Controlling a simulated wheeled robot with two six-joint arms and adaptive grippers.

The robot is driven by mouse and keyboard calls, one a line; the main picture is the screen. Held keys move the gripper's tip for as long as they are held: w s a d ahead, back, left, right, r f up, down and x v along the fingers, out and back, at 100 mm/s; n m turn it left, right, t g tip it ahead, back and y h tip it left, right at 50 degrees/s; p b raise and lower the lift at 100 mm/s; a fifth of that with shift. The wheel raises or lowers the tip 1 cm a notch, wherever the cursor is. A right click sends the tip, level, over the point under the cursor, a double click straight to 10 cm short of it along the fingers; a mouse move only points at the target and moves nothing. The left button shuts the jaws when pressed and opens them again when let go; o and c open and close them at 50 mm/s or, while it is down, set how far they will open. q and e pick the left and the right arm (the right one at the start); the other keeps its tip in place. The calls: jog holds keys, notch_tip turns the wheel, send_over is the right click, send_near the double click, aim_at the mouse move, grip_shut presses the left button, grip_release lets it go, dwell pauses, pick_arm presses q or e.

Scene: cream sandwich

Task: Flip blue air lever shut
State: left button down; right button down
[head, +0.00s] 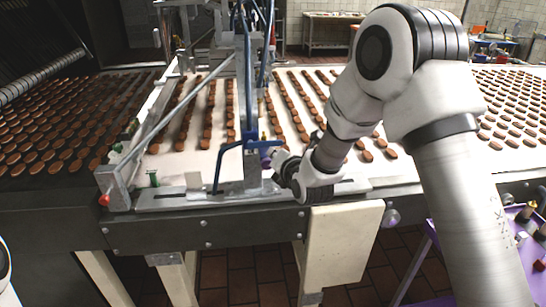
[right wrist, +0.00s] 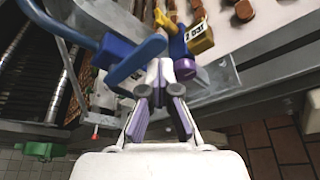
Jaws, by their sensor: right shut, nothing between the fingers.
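The blue air lever (right wrist: 137,62) shows in the right wrist view as a flat blue handle slanting up to the right, just left of and beyond my right fingertips. A purple knob (right wrist: 185,69) and a yellow padlock (right wrist: 200,38) sit to its right. My right gripper (right wrist: 160,82) is shut and empty, its tips close to the lever; I cannot tell whether they touch. In the head view my right gripper (head: 277,163) is at the metal post (head: 252,110), with its fingers small and partly hidden by the wrist. My left gripper is out of view.
A bent blue pipe (head: 228,152) stands close left of the post. The conveyor (head: 180,150) behind carries rows of brown biscuits. A red knob (head: 104,200) is at the frame's left corner. A purple cart (head: 500,260) stands at the right. A cream panel (head: 343,250) hangs below.

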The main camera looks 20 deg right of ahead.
jog(key=shift+w+d+r, duration=0.1)
jog(key=shift+w+r, duration=0.1)
jog(key=shift+r, duration=0.4)
jog(key=f+b, duration=0.2)
jog(key=f, duration=0.1)
jog(key=f+b, duration=0.2)
jog(key=shift+s+f, duration=0.2)
jog(key=shift+s, duration=0.05)
jog(key=s+a+r+b, duration=0.1)
jog(key=s+a+r, duration=0.1)
jog(key=s, duration=0.7)
jog(key=shift+a+r, duration=0.3)
jog(key=shift+r, duration=0.5)
jog(key=shift+a, duration=0.1)
